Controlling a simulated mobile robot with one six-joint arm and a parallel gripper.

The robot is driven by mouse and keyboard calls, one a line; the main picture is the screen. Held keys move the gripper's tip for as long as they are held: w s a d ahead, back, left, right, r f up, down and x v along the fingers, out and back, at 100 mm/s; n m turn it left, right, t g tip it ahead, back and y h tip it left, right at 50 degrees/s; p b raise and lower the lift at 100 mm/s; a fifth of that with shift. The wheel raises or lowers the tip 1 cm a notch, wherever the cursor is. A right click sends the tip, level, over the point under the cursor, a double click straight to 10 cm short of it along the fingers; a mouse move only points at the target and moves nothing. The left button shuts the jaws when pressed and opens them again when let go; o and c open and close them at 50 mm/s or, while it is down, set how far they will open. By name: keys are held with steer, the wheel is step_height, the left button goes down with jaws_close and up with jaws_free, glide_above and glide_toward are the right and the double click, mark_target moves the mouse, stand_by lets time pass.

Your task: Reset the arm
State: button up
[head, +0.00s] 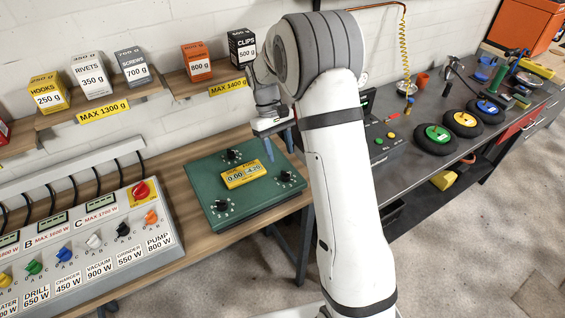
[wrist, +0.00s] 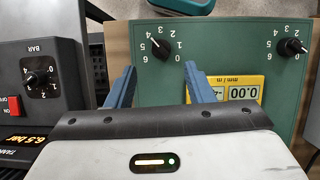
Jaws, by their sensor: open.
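My gripper (head: 279,147) is open and empty, with its two blue fingers apart. In the head view it hangs above the right edge of a green panel (head: 207,189) on the wooden bench. The panel carries several black knobs and a yellow display (head: 244,175). In the wrist view the two fingers (wrist: 158,80) point at the green panel, with a black knob (wrist: 158,46) beyond and between them. The display (wrist: 236,90) is partly hidden by the right finger. My arm covers part of the bench in the head view.
A grey power panel (head: 90,245) with coloured switches stands at the left. Labelled boxes, including a hooks box (head: 48,93), stand on wall shelves. A dark bench (head: 410,148) at the right holds several wheels, such as a green one (head: 436,136). A grey BAR unit (wrist: 35,85) stands beside the gripper.

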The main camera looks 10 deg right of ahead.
steer(key=shift+w+a+r, duration=0.1)
steer(key=shift+w+r, duration=0.15)
steer(key=shift+r, duration=0.4)
steer(key=shift+r, duration=0.1)
steer(key=s+d+r+m+t+y, duration=0.15)
steer(key=s+r+t, duration=0.25)
steer(key=s+r, duration=0.8)
steer(key=s+m+t, duration=0.2)
steer(key=s+t, duration=0.1)
steer(key=s, duration=1.1)
steer(key=shift+s+d+t, duration=0.15)
steer(key=shift+d+t, duration=0.15)
